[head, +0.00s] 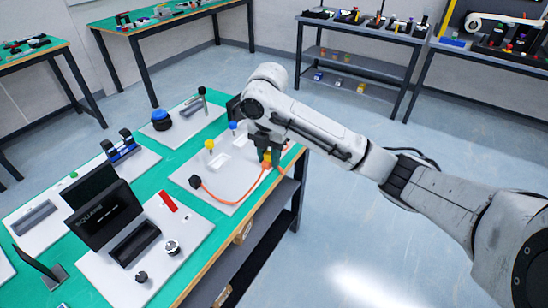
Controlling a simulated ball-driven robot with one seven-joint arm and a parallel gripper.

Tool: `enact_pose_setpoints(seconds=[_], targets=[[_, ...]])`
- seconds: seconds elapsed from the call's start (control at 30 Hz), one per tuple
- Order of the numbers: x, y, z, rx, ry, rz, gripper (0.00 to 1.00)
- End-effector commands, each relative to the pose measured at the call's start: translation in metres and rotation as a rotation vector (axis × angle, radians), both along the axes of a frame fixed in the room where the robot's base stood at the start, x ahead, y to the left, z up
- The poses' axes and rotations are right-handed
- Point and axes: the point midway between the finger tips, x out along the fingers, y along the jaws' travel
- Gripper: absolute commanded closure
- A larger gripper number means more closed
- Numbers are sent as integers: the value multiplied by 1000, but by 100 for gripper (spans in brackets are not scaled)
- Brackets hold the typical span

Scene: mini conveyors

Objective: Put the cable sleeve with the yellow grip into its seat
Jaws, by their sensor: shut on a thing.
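My gripper (267,150) points down over the right part of a pale grey board (232,192) near the table edge. It is shut on a small orange-yellow piece (267,163), which looks like the cable sleeve; the fingers hide much of it. An orange cable (222,201) curves over the board from a black block (195,181) to this piece. A yellow-topped part (209,145) and a blue-topped part (233,127) stand at the board's back. Pale rectangular recesses lie near them, one beside the yellow-topped part (222,161). I cannot tell which seat belongs to the sleeve.
The green table (178,140) carries other boards. A dark panel marked SQUARE (95,215) stands at the left front, with a red bar (167,201) beside it. A blue-topped knob (161,118) is at the back. The floor right of the table is clear.

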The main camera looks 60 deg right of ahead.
Motion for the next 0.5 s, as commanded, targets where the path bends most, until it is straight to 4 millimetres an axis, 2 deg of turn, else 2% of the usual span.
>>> enact_pose_setpoints(seconds=[0.5], targets=[[28, -1, 0, -1, 0, -1, 100]])
